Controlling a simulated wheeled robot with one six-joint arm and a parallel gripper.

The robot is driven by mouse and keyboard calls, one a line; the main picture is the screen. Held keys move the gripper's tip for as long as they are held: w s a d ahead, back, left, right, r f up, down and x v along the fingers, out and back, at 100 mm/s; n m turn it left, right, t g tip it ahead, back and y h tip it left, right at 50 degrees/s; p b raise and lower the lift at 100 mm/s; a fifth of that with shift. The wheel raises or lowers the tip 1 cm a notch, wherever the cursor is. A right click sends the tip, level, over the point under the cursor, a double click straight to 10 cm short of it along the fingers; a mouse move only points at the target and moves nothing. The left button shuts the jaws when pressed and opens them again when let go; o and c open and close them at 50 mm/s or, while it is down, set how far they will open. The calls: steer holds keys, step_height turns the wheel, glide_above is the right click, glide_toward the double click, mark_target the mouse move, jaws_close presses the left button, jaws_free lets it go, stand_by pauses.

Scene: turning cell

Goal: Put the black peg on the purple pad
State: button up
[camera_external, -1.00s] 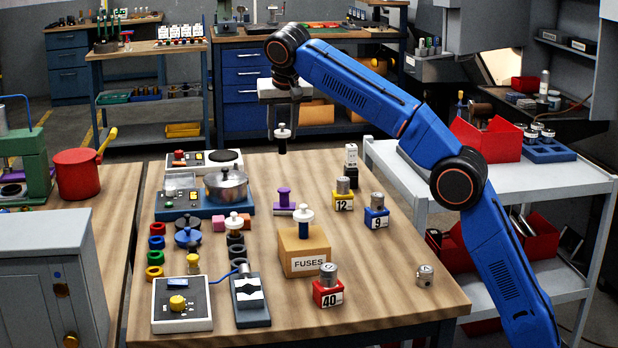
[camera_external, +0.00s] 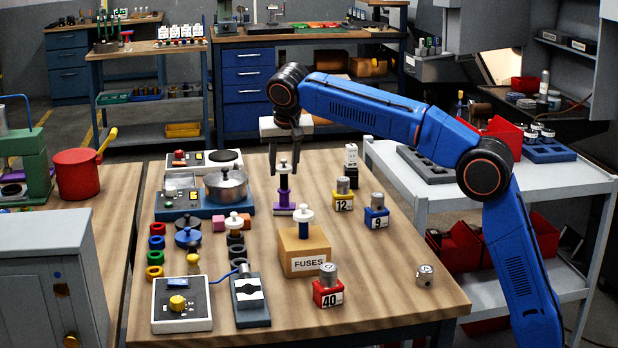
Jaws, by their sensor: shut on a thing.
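The black peg (camera_external: 283,168), with a pale collar near its top, is held upright between the fingers of my gripper (camera_external: 285,163). My gripper points down and is shut on the peg. The peg is directly above the purple pad (camera_external: 284,210) in the picture, and its lower end meets or overlaps the purple post there. I cannot tell whether it touches the pad. The pad stands on the wooden table, behind the fuses box.
The cardboard fuses box (camera_external: 304,250), with a white-topped peg on it, is just in front. A steel pot (camera_external: 226,188) on a blue unit is to the left. The yellow 12 block (camera_external: 343,201) and blue 9 block (camera_external: 376,217) are to the right.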

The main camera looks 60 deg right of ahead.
steer(key=shift+f, duration=0.1)
steer(key=o, duration=1.2)
steer(key=v, duration=1.2)
